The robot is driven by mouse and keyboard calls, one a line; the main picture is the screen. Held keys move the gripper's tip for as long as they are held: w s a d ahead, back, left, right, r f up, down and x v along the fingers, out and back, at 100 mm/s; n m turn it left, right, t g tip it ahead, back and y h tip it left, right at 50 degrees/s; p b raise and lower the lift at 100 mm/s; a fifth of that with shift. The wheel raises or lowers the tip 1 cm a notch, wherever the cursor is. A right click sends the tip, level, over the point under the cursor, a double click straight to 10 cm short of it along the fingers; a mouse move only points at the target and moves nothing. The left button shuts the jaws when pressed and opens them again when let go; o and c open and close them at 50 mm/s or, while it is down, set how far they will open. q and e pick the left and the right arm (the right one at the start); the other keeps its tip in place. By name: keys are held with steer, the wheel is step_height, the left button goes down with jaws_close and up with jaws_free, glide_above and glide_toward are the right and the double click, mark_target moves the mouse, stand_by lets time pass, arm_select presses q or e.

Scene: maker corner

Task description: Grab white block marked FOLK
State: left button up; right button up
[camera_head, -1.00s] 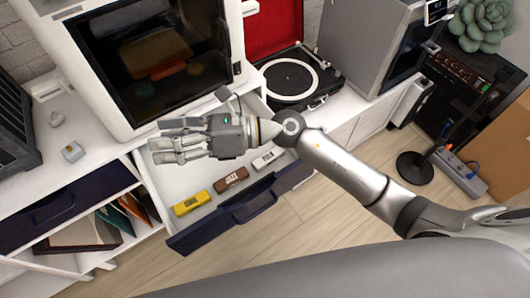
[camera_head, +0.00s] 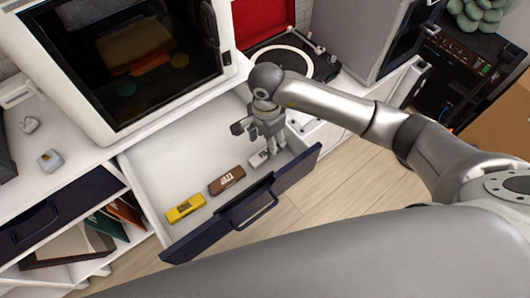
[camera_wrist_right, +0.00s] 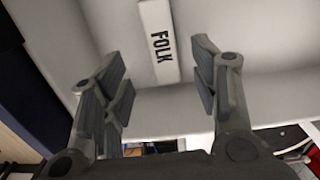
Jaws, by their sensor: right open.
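The white block marked FOLK (camera_wrist_right: 159,45) lies on the floor of the open drawer, between the spread fingers in the right wrist view but beyond their tips. In the head view the white block (camera_head: 259,158) is partly covered by my right gripper (camera_head: 272,150). My right gripper points down over the drawer's right end, open and empty; it also shows in the right wrist view (camera_wrist_right: 158,85). I cannot tell its exact height above the block. My left gripper is not in view.
A brown block (camera_head: 227,180) and a yellow block (camera_head: 185,207) lie left of the white one in the drawer. The dark blue drawer front (camera_head: 243,212) borders it. A record player (camera_head: 285,62) and a white dark-windowed machine (camera_head: 226,68) stand behind.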

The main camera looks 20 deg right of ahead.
mark_target(265, 155)
steer(key=f, duration=0.6)
steer(key=shift+w+d+f+p, duration=0.1)
steer(key=shift+w+f+p, duration=0.15)
steer(key=shift+p, duration=0.1)
steer(key=shift+c, duration=0.2)
steer(key=c, duration=1)
